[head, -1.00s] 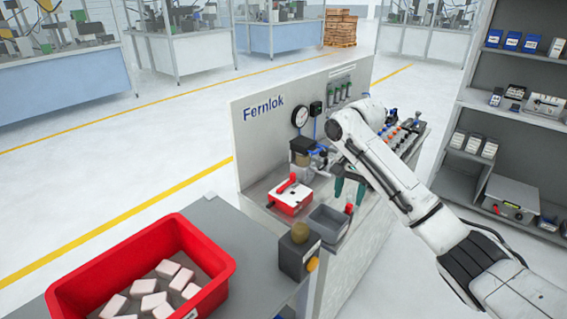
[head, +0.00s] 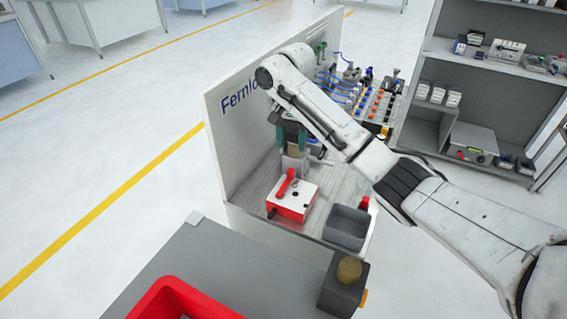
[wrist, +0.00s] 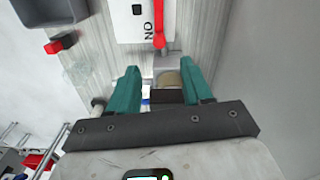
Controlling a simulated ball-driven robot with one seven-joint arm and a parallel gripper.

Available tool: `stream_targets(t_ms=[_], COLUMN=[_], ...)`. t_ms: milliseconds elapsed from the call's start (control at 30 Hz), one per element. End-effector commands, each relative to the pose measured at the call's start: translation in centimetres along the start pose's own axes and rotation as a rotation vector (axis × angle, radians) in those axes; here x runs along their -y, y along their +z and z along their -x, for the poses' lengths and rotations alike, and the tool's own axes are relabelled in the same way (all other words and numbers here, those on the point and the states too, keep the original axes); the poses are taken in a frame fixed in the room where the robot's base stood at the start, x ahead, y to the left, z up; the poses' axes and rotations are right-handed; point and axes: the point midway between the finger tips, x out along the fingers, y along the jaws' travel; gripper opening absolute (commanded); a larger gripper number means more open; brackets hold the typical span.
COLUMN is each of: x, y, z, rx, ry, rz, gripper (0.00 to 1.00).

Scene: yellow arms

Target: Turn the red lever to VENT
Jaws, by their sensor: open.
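The red lever (head: 287,182) sits on a box (head: 298,199) with a white top and red sides, on the bench. Its arm points toward the back panel in the head view. In the wrist view the lever (wrist: 159,38) lies at the top middle, beside dark letters on the white plate that look like "NO". No VENT mark is readable. My gripper (head: 291,137) is above the bench, on the panel side of the box. In the wrist view my gripper (wrist: 163,88) has its teal fingers apart, short of the lever, with nothing held between them.
Below the fingers are a grey block with a round tan top (wrist: 167,78) and a dark part. A grey bin (head: 346,226) stands right of the lever box. The back panel (head: 232,130) rises close behind. A dark box with a tan knob (head: 348,270) is in front.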

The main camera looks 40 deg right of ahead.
Motion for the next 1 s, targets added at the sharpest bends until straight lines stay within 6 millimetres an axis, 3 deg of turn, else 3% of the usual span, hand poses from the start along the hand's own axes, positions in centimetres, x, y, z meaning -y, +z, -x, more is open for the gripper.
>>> stream_targets(t_ms=[267,500,700,1000], x=[0.0,-0.1,-0.1,0.0], y=[0.2,0.1,0.1,0.1], z=[-5.4,-8.4,-9.9,-10.1], rx=[0.005,0.003,0.002,0.001], ry=[0.001,0.002,0.001,0.000], rz=[-0.001,-0.001,-0.001,-0.001], gripper=[0.50,0.50,0.50,0.50])
